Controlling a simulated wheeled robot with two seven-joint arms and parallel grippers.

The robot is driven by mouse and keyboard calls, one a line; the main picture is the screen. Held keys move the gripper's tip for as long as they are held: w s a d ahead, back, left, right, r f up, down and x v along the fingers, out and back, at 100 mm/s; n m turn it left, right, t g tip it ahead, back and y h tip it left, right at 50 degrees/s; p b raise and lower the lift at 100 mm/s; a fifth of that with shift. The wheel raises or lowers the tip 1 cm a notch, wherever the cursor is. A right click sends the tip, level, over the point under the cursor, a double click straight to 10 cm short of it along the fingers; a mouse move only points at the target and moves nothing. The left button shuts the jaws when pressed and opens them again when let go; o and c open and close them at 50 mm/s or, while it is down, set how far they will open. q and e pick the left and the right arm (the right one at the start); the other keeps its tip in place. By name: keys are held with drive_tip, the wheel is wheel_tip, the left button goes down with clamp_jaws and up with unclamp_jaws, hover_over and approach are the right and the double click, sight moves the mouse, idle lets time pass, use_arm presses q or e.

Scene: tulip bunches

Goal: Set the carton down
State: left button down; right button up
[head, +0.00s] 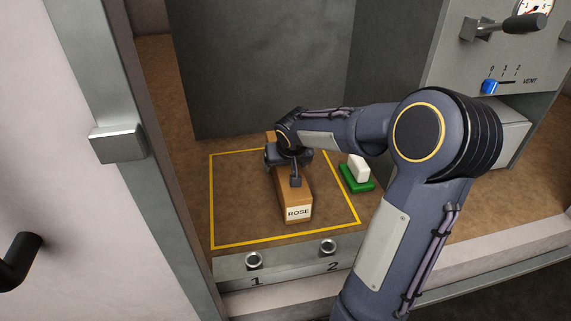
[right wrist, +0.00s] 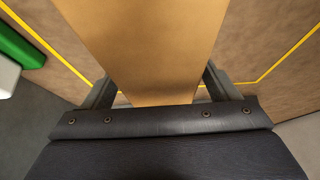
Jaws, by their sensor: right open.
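The carton (head: 293,199) is a long brown box with a white label reading ROSE on its near end. It lies inside the yellow outlined square (head: 231,244) on the brown surface. My right gripper (head: 291,172) is over the carton, its fingers open on either side of it. In the right wrist view the carton (right wrist: 150,45) runs between the two spread fingers (right wrist: 161,88). Whether the fingers touch its sides is hard to tell. My left gripper is not in view.
A green block with a white top (head: 357,172) stands just right of the yellow outline. Two round knobs marked 1 and 2 (head: 254,261) sit on the front edge. A grey panel (head: 270,70) stands behind.

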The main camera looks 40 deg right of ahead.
drive_tip(key=p+v, duration=0.2)
drive_tip(key=v, duration=0.8)
drive_tip(key=shift+s+r+p, duration=0.2)
drive_tip(key=shift+r+p, duration=0.15)
drive_tip(key=s+a+f+n+y, duration=0.1)
drive_tip(key=s+a+n+y, duration=0.1)
drive_tip(key=s+a, duration=0.7)
drive_tip(key=s+a+f+n+y, duration=0.2)
drive_tip(key=s+a+y, duration=0.2)
drive_tip(key=s+a, duration=0.5)
drive_tip(key=shift+s+a+f+y, duration=0.3)
drive_tip(key=shift+a+y, duration=0.1)
drive_tip(key=shift+a, duration=0.55)
